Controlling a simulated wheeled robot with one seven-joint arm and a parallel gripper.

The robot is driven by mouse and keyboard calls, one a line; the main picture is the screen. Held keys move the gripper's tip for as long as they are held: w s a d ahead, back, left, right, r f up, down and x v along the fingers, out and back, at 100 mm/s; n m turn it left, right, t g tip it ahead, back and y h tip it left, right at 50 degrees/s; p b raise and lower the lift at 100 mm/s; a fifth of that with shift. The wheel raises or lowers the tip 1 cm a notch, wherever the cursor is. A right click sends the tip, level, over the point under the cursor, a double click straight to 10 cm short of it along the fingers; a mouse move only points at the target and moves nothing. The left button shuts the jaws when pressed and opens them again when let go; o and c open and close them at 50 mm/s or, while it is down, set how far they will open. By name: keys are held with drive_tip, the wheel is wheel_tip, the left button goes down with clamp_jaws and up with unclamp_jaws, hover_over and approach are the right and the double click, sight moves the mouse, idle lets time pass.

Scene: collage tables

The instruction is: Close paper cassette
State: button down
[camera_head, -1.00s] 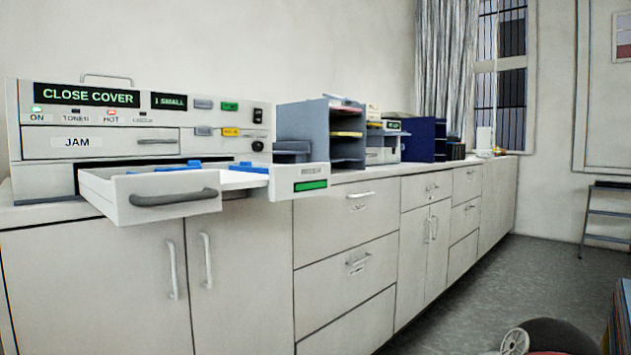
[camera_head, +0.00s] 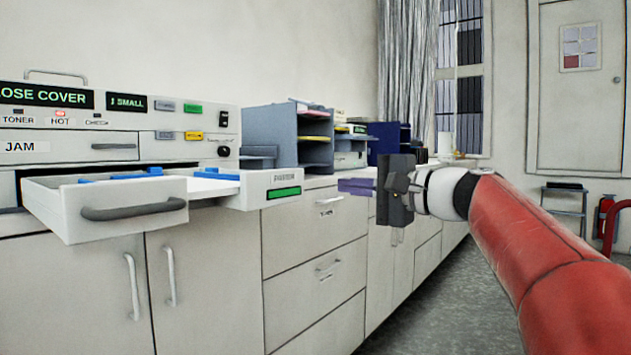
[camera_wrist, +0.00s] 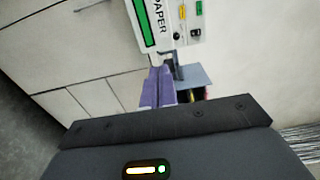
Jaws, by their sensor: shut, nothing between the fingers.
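The paper cassette (camera_head: 60,212) is a white drawer with a grey handle (camera_head: 135,208), pulled out of the printer (camera_head: 70,146) on the counter. Blue guides and white paper show inside it. Its right front part bears a green label (camera_head: 284,193). My gripper (camera_head: 345,187) has purple fingers, shut and empty, to the right of the cassette and apart from it in the picture. In the wrist view the fingers (camera_wrist: 157,72) point up toward the green-labelled "PAPER" front (camera_wrist: 150,18).
The printer's display reads "CLOSE COVER", cut off at the left. A grey paper sorter (camera_head: 300,133) and dark blue box (camera_head: 388,141) stand farther along the counter. Cabinets with handles (camera_head: 215,290) lie below. Grey floor (camera_head: 415,310) is open at the right.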

sight(303, 182)
drive_tip(key=p+x, duration=0.1)
drive_tip(key=x, duration=0.7)
drive_tip(key=shift+p, duration=0.3)
drive_tip(key=shift+w, duration=0.1)
